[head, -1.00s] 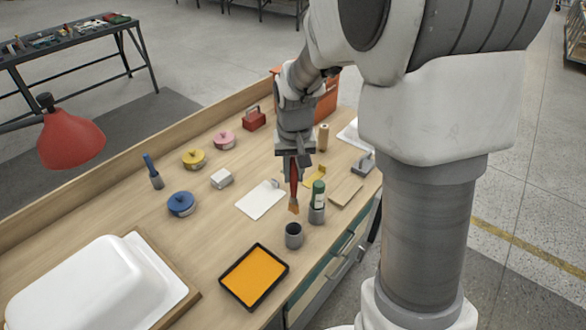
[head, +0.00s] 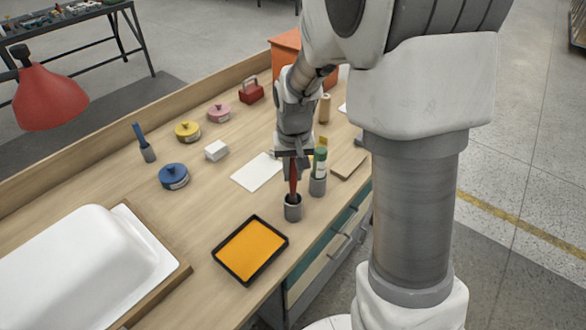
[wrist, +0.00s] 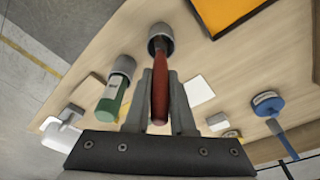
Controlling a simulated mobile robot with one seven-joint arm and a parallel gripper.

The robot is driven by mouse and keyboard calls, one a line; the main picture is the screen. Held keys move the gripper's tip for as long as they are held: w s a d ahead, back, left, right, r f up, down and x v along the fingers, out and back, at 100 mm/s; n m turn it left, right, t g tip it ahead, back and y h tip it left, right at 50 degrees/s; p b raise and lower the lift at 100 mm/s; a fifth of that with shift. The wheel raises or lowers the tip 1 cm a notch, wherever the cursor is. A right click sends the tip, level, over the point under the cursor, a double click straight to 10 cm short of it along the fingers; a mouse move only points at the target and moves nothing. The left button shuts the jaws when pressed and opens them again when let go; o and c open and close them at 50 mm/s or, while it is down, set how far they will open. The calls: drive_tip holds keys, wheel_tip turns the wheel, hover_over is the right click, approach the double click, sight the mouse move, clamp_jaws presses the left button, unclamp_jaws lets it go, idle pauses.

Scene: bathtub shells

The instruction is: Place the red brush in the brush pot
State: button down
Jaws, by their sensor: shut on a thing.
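The red brush (head: 293,178) is upright in my gripper (head: 293,160), which is shut on its handle. In the wrist view the red brush (wrist: 160,90) runs between the two fingers. The grey brush pot (head: 292,212) stands on the bench near its front edge, directly under the gripper. In the wrist view the brush's lower end is within the mouth of the brush pot (wrist: 161,34). The bristles are hidden there; I cannot tell how deep they sit.
A grey holder (head: 317,187) with a green and white item stands close right of the pot. An orange paint tray (head: 250,250) lies to the front left. A white paper (head: 256,172) lies behind. A white tub shell (head: 80,255) fills the left.

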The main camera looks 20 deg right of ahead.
drive_tip(key=shift+f, duration=0.6)
drive_tip(key=c, duration=0.7)
unclamp_jaws()
drive_tip(key=shift+s+a+b, duration=0.1)
drive_tip(key=shift+s+b, duration=0.25)
drive_tip(key=shift+s, duration=0.45)
